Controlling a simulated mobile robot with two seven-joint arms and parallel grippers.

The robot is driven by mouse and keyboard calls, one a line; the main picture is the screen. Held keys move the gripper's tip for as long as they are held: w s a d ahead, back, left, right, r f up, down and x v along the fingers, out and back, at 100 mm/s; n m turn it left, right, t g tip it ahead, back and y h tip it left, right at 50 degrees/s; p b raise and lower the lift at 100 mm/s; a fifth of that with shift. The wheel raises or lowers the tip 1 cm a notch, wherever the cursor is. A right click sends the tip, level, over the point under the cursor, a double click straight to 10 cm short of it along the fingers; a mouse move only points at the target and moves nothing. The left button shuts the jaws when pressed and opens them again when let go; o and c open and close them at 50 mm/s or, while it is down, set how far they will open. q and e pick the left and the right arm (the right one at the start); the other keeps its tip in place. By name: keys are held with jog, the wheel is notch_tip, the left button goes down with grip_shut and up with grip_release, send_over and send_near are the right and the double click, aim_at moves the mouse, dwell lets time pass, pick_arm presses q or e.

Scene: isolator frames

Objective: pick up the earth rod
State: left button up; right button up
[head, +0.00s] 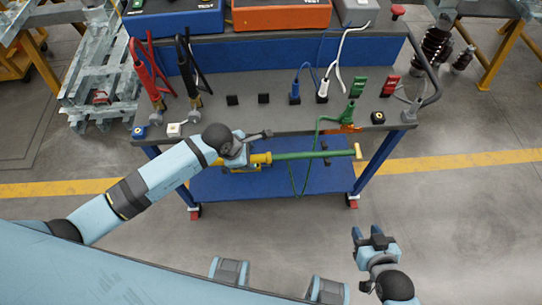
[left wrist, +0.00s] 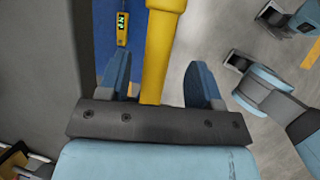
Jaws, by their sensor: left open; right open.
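The earth rod (head: 310,155) is a long green rod with yellow end parts. It lies roughly level across the picture, seen against the blue lower shelf at the cart's front; I cannot tell what supports it. A thin green cable (head: 291,172) hangs by it. My left gripper (head: 250,158) is at the rod's yellow left part. In the left wrist view, the yellow part of the rod (left wrist: 164,45) runs between the two open blue-grey fingers, with a gap on each side. My right gripper (head: 368,236) is open and empty, low at the right, well away from the rod.
The cart's grey top (head: 250,117) holds red clamps (head: 150,72), black clamps (head: 189,65), a green clamp (head: 356,88), sockets and cables. Its blue lower shelf (head: 225,187) is behind the rod. A yellow device (left wrist: 122,28) shows beside the left fingers.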

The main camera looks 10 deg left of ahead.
aim_at(252, 157)
pick_arm(q)
jog(key=x, duration=0.3)
jog(key=shift+w, duration=0.15)
jog(key=shift+f, duration=0.25)
dwell(0.3)
grip_shut()
